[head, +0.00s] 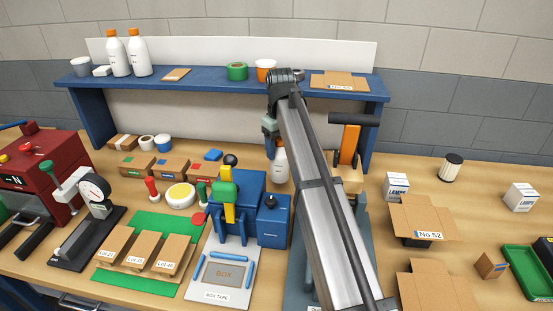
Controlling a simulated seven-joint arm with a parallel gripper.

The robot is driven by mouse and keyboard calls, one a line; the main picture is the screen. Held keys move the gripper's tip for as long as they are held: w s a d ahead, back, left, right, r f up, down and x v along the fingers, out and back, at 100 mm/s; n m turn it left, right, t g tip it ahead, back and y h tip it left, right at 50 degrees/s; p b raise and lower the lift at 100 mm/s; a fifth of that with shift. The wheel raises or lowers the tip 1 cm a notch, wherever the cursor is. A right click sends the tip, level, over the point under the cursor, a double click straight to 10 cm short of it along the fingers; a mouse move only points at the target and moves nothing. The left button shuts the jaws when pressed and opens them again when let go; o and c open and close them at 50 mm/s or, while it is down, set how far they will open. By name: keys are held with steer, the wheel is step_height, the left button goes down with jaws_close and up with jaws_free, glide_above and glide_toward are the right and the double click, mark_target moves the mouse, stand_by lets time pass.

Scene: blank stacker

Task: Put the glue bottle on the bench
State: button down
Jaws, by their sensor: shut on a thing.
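A white glue bottle (281,165) is below the blue shelf, just left of my arm. My gripper (271,149) comes down over its top and is shut on it. The gripper and arm hide the bottle's cap and part of its side. The bottle looks upright and its base is close to the bench (375,228). I cannot tell whether it touches the bench top. Two more white bottles with orange caps, a left one (116,56) and a right one (139,56), stand on the shelf's left end.
The blue shelf (205,83) spans above the bottle. A blue machine (237,195) stands in front and to the left. Small boxes and tape rolls line the bench's back left.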

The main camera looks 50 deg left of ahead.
mark_target(280, 157)
steer(key=shift+f, duration=2.1)
steer(key=shift+c, duration=1.2)
jaws_free()
step_height(280, 157, up, 12)
steer(key=shift+r, duration=0.15)
